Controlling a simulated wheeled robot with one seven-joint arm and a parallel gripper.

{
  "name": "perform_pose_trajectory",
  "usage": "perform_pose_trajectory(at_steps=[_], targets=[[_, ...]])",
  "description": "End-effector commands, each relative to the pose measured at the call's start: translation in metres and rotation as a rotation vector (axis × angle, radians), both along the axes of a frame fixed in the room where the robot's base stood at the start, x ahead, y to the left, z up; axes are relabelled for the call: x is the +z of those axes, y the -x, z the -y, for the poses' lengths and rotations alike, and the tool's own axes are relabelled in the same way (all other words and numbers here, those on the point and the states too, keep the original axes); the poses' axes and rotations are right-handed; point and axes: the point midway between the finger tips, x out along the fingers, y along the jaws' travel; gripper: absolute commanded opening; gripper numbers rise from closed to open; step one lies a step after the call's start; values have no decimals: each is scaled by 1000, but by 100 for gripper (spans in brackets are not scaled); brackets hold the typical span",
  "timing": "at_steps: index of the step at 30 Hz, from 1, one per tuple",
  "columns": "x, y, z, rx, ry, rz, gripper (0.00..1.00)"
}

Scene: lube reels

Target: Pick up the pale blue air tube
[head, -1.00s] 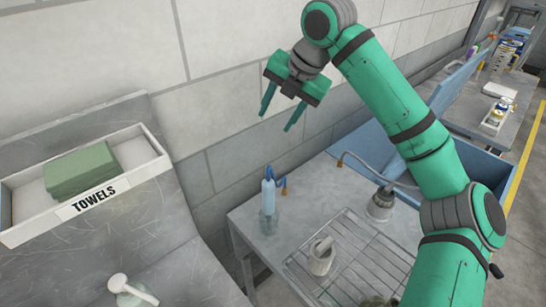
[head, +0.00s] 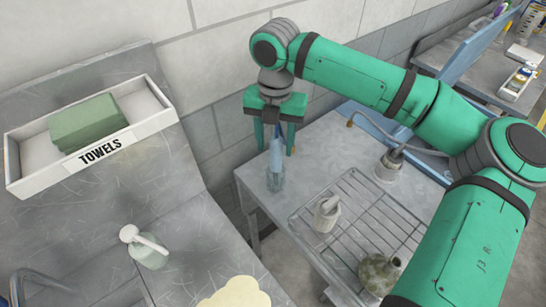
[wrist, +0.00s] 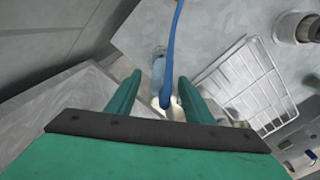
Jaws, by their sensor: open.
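The pale blue air tube (head: 276,158) stands upright on the grey metal table, in or behind a clear, glassy base (head: 275,180). My gripper (head: 275,150) is above it, pointing down, with its green fingers open on either side of its upper part. In the wrist view, a darker blue hose (wrist: 172,45) runs from the top edge down between the fingertips (wrist: 160,76), and the pale blue body (wrist: 158,62) shows behind it. I cannot tell whether either finger touches it. Its top is partly hidden by my gripper in the head view.
A wire rack (head: 355,190) with a pale cup (head: 325,213) and a round flask (head: 380,273) is to the right. A grey can with a hose (head: 388,167) stands behind it. A towels tray (head: 140,140) and a white-topped bottle (head: 148,252) are left.

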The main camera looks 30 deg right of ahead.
Motion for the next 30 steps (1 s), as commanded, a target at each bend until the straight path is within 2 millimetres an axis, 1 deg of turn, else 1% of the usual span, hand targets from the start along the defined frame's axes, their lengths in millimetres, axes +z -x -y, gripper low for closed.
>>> perform_pose_trajectory(at_steps=[2, 9, 12, 15, 20, 21, 23, 24, 27, 30], targets=[[-6, 0, 1, -1, 1, 0, 47], [-39, 2, 4, -1, 1, -1, 47], [-47, 2, 4, -1, 0, 0, 47], [-51, 1, 4, -1, -1, 1, 47], [-51, 1, 4, -1, 0, 1, 47], [-51, 1, 4, -1, 0, 1, 45], [-51, 1, 4, -1, 0, 1, 30], [-51, 1, 4, -1, 0, 1, 21], [-51, 1, 4, -1, 0, 1, 0], [-50, 1, 4, -1, 0, 1, 0]])
